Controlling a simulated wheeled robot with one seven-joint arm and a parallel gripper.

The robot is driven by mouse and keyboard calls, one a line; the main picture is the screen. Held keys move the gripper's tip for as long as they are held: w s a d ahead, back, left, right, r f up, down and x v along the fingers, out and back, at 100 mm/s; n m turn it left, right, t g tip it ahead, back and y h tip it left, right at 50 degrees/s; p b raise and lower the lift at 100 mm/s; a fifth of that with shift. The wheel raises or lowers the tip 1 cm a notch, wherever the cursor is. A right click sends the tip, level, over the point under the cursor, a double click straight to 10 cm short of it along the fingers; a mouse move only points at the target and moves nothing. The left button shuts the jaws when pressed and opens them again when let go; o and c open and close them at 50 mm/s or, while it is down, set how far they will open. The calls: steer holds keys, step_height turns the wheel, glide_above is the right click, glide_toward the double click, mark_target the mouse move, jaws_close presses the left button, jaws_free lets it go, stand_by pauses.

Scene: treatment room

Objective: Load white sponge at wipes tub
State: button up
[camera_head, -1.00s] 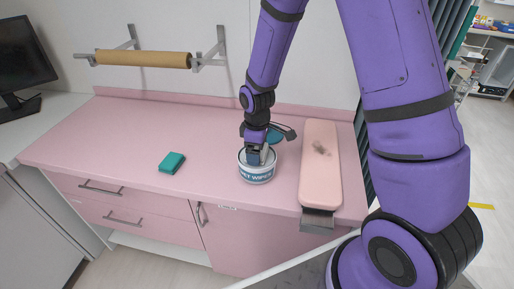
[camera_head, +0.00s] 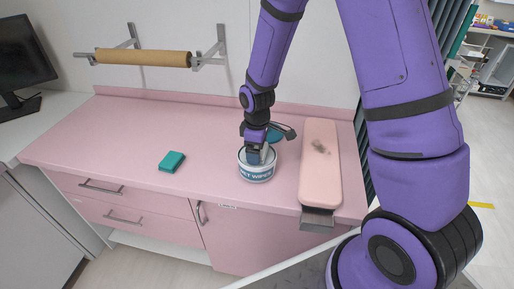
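The wipes tub (camera_head: 257,174) is a round white and blue container with "WET WIPES" lettering, standing open on the pink counter. Its teal lid (camera_head: 274,136) shows behind it, partly hidden by my arm. My gripper (camera_head: 256,158) points down into the mouth of the tub. Its fingertips are inside or at the rim, so I cannot see whether they are open or shut. I see no white sponge; the tub's inside is mostly hidden by the gripper. A teal block like a sponge (camera_head: 172,162) lies on the counter to the left of the tub.
The pink counter (camera_head: 110,140) is clear around the teal block. A padded pink armrest (camera_head: 320,165) with a dark smudge lies right of the tub. A brown paper roll (camera_head: 143,58) hangs on the wall behind. A monitor (camera_head: 22,60) stands at far left.

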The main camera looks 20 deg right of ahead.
steer(key=shift+r, duration=3.5)
